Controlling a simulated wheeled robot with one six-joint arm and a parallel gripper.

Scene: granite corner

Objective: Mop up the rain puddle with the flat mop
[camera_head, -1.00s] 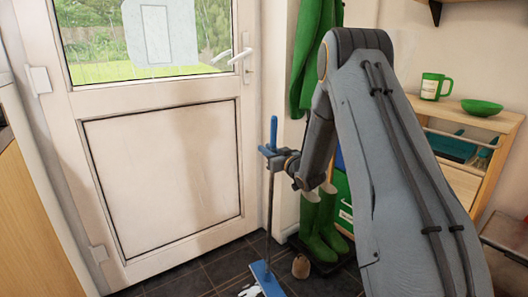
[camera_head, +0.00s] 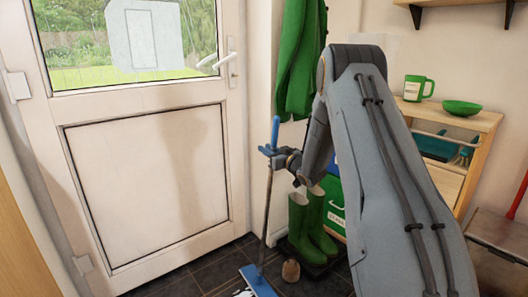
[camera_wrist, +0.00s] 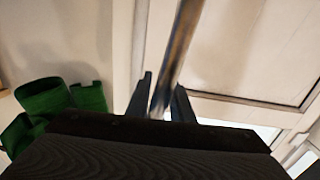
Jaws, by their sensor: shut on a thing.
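The flat mop stands nearly upright in the head view, with a blue grip (camera_head: 275,133), a thin pole (camera_head: 267,215) and a flat blue head (camera_head: 259,282) on the dark tiled floor. My gripper (camera_head: 272,155) is shut on the pole just below the blue grip. In the wrist view the pole (camera_wrist: 178,45) runs between the two dark fingers (camera_wrist: 162,98). A small pale, shiny patch of the puddle (camera_head: 243,293) shows at the left edge of the mop head, at the picture's bottom. The rest of the puddle is hidden or out of frame.
The white door (camera_head: 150,185) stands shut behind the mop. Green boots (camera_head: 312,228) on a dark tray and a small brown object (camera_head: 291,270) are right of the mop head. A wooden shelf unit (camera_head: 478,118) holds a green mug (camera_head: 417,88) and bowl (camera_head: 461,107).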

